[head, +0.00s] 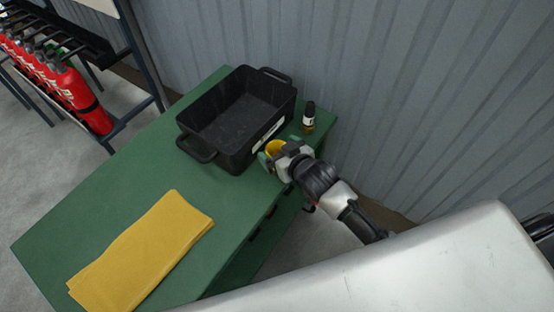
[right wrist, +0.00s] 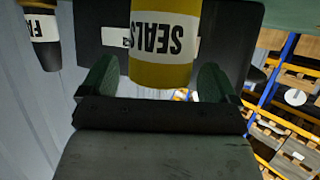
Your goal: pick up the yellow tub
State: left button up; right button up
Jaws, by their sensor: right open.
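The yellow tub (head: 275,147) stands on the green table beside the black crate, partly hidden by my right gripper (head: 272,158) in the head view. In the right wrist view the yellow tub (right wrist: 162,45) shows a white label reading "SEALS", upside down in the picture. My right gripper (right wrist: 158,85) is open, with one green fingertip on each side of the tub. A gap shows between the tub and each finger. My left gripper is not in view.
A black crate (head: 189,121) stands just behind the tub on the green table (head: 130,197). A small dark bottle (head: 309,117) stands to its right. A folded yellow cloth (head: 143,252) lies at the near left. Red extinguishers (head: 82,98) hang on a rack; a corrugated wall is behind.

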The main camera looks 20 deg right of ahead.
jog(key=shift+w+a+f, duration=0.2)
jog(key=shift+w+f, duration=0.05)
jog(key=shift+w, duration=0.35)
jog(key=c, duration=1.4)
jog(key=shift+o, duration=0.2)
jog(key=shift+r, duration=0.1)
